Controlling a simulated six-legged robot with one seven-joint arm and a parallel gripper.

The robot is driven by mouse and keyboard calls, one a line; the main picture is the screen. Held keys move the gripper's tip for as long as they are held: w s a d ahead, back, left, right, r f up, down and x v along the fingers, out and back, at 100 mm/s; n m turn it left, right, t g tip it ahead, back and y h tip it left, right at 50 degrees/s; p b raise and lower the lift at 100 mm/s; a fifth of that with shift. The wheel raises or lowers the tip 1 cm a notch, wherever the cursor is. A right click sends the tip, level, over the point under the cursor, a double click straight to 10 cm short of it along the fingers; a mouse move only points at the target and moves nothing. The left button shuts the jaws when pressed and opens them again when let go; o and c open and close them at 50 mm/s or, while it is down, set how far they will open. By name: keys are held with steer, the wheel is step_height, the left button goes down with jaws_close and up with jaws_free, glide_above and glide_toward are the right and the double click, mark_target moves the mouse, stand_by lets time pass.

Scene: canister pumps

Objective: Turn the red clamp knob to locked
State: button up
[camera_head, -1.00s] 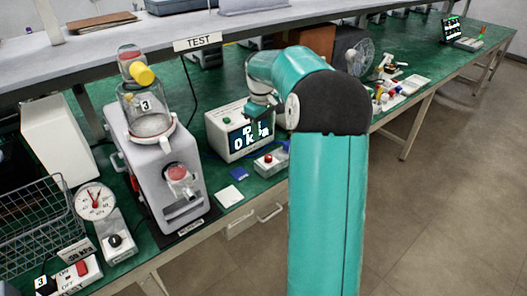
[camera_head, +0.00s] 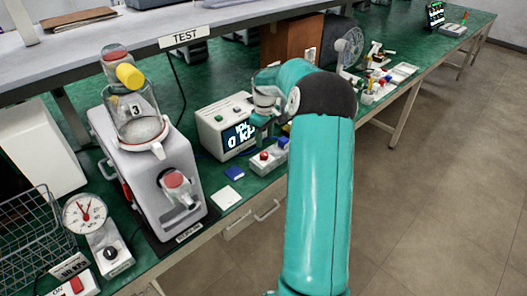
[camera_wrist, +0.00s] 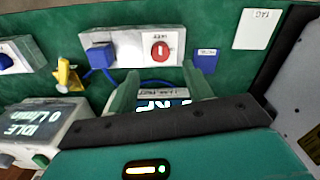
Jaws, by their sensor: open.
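A red round knob (camera_head: 264,155) with a pale bar across it sits on a small grey box (camera_head: 257,167) in front of the tester. In the wrist view the red knob (camera_wrist: 160,50) is on the grey box's face, under a small label, beside a blue block (camera_wrist: 101,54). My gripper (camera_wrist: 162,74) is open and empty. Its two green fingers point toward the box, one on each side of the red knob in the picture, and the knob is fully visible between them. I cannot tell how far the tips are from it. In the head view my gripper (camera_head: 266,128) is just behind the knob, its tips unclear.
A white tester (camera_head: 213,132) with a lit screen stands behind the box. A grey canister pump (camera_head: 150,180) and a dial gauge (camera_head: 86,213) stand to the left. A small blue card (camera_head: 234,173) and a white tag (camera_head: 225,197) lie on the green bench near its front edge.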

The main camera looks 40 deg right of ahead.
mark_target(264, 154)
step_height(264, 154, down, 8)
steer(key=shift+w+r, duration=0.1)
steer(key=shift+w, duration=0.05)
steer(key=c, duration=1)
